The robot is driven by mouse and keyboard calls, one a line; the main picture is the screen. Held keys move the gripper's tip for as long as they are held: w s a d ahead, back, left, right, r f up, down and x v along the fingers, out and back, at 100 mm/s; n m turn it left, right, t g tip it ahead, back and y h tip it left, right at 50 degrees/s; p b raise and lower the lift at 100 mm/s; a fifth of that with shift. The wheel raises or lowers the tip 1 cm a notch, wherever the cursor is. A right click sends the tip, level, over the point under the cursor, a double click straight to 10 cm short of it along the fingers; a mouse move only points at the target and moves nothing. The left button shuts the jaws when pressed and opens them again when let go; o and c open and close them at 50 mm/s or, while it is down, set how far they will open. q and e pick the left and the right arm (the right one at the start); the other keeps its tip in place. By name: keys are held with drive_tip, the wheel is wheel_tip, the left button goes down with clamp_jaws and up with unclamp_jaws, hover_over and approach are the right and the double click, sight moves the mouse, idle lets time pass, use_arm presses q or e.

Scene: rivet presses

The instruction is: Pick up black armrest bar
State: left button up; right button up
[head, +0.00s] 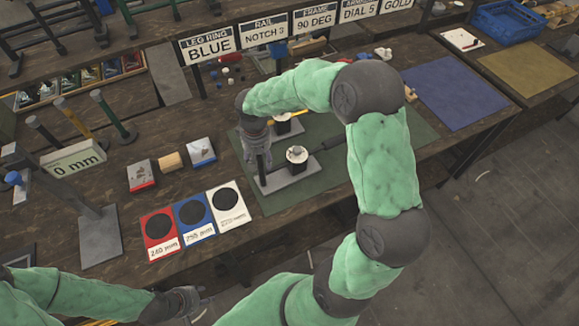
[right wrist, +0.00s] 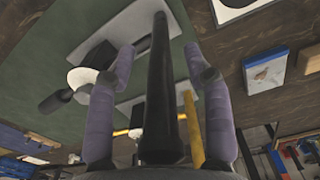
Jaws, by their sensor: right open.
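In the right wrist view a long black bar (right wrist: 160,75) runs up the middle of the picture, between the two fingers of my right gripper (right wrist: 159,58). The fingers are apart, with a gap on each side of the bar. In the head view my right gripper (head: 257,152) points down over the left part of the green mat, beside a grey plate (head: 292,178). There the gripper hides most of the bar. My left gripper (head: 188,300) is low at the bottom left, off the table's front edge; its fingers are too unclear to read.
The green mat (head: 345,172) carries grey plates with white-topped parts. Red, blue and white cards (head: 230,203) with black discs lie left of it. A post with a "0 mm" sign (head: 74,161) stands further left. A blue mat (head: 455,92) lies right.

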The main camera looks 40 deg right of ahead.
clamp_jaws()
drive_tip(key=shift+r, duration=0.1)
drive_tip(key=shift+r, duration=0.15)
